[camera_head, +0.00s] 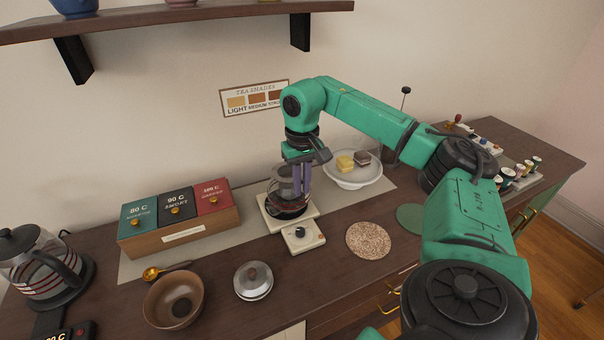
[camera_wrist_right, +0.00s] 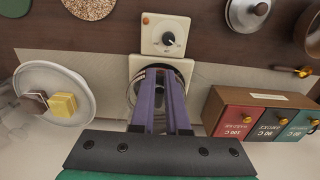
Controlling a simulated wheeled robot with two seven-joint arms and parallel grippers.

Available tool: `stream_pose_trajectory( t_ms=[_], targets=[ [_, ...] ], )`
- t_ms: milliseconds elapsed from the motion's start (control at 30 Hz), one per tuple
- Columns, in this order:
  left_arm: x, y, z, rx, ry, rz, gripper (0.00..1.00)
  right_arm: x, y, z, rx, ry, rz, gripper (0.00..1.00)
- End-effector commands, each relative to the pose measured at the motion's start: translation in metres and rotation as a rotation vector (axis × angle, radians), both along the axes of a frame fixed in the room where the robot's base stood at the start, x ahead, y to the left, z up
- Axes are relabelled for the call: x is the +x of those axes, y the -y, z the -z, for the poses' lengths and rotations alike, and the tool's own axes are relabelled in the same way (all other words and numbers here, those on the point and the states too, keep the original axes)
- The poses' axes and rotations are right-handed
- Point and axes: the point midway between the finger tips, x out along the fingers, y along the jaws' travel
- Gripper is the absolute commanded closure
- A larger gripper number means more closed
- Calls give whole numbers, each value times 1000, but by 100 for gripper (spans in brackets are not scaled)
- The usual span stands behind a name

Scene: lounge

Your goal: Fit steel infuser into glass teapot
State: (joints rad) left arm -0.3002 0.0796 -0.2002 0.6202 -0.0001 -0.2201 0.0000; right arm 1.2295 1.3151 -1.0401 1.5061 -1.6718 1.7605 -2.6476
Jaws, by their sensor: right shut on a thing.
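The glass teapot (camera_head: 289,211) stands on a cream warmer plate (camera_head: 271,221) with a dial box in front. Its lower part looks dark. The steel infuser (camera_head: 284,176) is a grey cylinder at the teapot's mouth; I cannot tell how deep it sits. My right gripper (camera_head: 303,190) points down over the teapot, its purple fingers shut on the infuser. In the right wrist view the fingers (camera_wrist_right: 161,100) cover most of the infuser and the teapot (camera_wrist_right: 134,95), whose rim shows at the sides. My left gripper is not in view.
A steel lid (camera_head: 253,281) and a brown bowl (camera_head: 173,299) lie in front. Tea boxes (camera_head: 178,216) stand left, with a kettle (camera_head: 42,266) beyond. A cake plate (camera_head: 353,176) is right of the gripper. A speckled round mat (camera_head: 368,240) lies bare.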

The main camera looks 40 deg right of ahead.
Motion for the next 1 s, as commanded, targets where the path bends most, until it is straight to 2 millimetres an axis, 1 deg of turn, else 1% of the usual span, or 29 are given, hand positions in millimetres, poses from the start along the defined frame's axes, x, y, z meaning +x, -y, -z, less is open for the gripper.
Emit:
stream_pose_trajectory(
  t_ms=[900,933,967,1000],
  targets=[
    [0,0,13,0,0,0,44,0,0,19,0,0,0,100],
    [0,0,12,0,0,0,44,0,0,19,0,0,0,83],
    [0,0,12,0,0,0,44,0,0,19,0,0,0,72],
    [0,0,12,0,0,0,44,0,0,18,0,0,0,56]
  ],
)
